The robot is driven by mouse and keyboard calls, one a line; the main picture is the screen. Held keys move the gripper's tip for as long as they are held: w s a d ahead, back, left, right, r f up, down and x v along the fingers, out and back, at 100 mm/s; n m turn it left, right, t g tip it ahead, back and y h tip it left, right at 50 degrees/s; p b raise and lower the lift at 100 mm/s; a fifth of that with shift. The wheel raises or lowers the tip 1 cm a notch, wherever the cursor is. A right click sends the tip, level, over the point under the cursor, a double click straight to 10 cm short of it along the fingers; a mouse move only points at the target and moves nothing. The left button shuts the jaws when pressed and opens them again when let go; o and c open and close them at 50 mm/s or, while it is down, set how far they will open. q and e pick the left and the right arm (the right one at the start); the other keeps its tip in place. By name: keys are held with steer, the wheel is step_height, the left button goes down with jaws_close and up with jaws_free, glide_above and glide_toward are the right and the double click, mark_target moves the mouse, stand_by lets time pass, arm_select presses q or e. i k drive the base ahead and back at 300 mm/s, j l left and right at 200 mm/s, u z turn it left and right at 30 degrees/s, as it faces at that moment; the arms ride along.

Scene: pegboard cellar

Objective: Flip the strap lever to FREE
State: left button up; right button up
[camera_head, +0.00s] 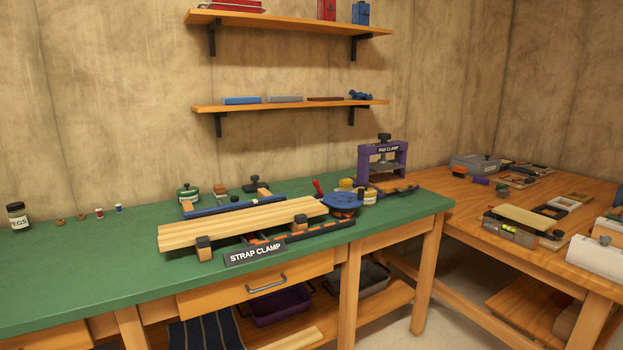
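The strap clamp's black sign (255,253), lettered STRAP CLAMP, stands at the front edge of the green bench top. Behind it, pale wooden boards (230,225) lie across dark rails with orange parts (325,228), with brown and black blocks (204,248) at the boards' front. A small red handle (318,187) sticks up and tilts beside a round blue part (342,201) at the right end. It may be the strap lever, but I cannot tell its setting, and no FREE marking is readable. Neither of my grippers is in view.
A purple pad clamp (382,160) stands at the bench's back right. A jar (18,216) and small items stand at the left. The green bench top (110,250) is largely clear left of the boards. A second wooden table (560,258) at the right holds tools.

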mark_target(317, 185)
steer(key=i+l+u, duration=0.2)
steer(key=i+u, duration=0.25)
steer(key=i+l+u, duration=0.3)
steer(key=u, duration=0.15)
steer(key=i+l+u, duration=0.25)
steer(key=l+u, duration=0.25)
steer(key=i+l, duration=0.15)
steer(key=l, duration=0.2)
steer(key=i+l, duration=0.1)
steer(key=l, duration=0.2)
steer(key=i+l, duration=0.15)
steer(key=l, duration=0.2)
steer(key=i+l, duration=0.15)
steer(key=l, duration=0.2)
steer(key=u, duration=0.05)
